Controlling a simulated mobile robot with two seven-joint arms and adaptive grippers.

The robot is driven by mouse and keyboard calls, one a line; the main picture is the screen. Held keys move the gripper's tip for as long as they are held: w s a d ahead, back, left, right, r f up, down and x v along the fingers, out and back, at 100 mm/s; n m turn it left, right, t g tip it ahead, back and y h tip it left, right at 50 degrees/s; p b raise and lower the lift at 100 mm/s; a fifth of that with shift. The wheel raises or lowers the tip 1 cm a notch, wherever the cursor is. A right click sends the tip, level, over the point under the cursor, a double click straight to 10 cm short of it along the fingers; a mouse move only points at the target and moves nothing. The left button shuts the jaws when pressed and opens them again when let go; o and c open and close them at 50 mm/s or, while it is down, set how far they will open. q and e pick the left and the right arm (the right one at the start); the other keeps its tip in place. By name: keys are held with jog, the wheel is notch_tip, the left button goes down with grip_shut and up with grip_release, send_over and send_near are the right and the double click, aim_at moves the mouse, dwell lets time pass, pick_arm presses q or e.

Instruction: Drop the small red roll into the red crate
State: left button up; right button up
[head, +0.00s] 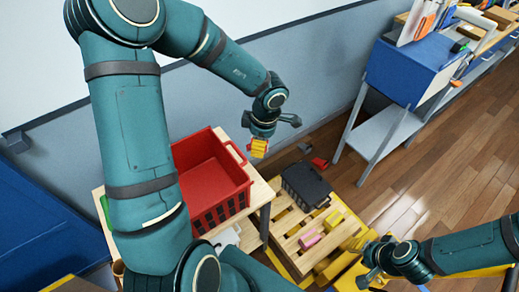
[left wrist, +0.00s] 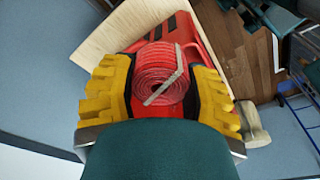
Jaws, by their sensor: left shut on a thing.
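My left gripper (head: 259,148) is shut on the small red roll, just to the right of the red crate's (head: 214,180) far corner. In the left wrist view the red roll (left wrist: 160,72), a flat coil with a pale strip across it, sits between the two yellow fingers (left wrist: 159,90). Red crate wall with dark slots (left wrist: 188,32) shows behind it. In the head view the crate stands on a light wooden table (head: 262,192); the visible part of its inside looks empty. My right gripper (head: 368,272) is low at the bottom right; its fingers are too unclear to judge.
A blue workbench (head: 410,72) stands at the back right. Wooden floor is clear at the right.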

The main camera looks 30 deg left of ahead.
pick_arm(q)
jog(key=shift+r, duration=0.55)
jog(key=s+a+f+n, duration=0.2)
jog(key=s+a+n, duration=0.2)
jog(key=s+a, duration=0.55)
jog(key=s+a+f+n, duration=0.3)
jog(key=s+a+n, duration=0.2)
jog(key=s+a, duration=0.45)
notch_tip(320, 180, down, 6)
jog(key=w+a+b, duration=0.1)
jog(key=w+b, duration=0.1)
jog(key=b, duration=0.2)
jog(key=shift+a+g+h, duration=0.25)
jog(key=shift+g+h, duration=0.05)
jog(key=shift+g, duration=0.1)
jog(key=shift+r, duration=0.1)
jog(key=o, duration=1.1)
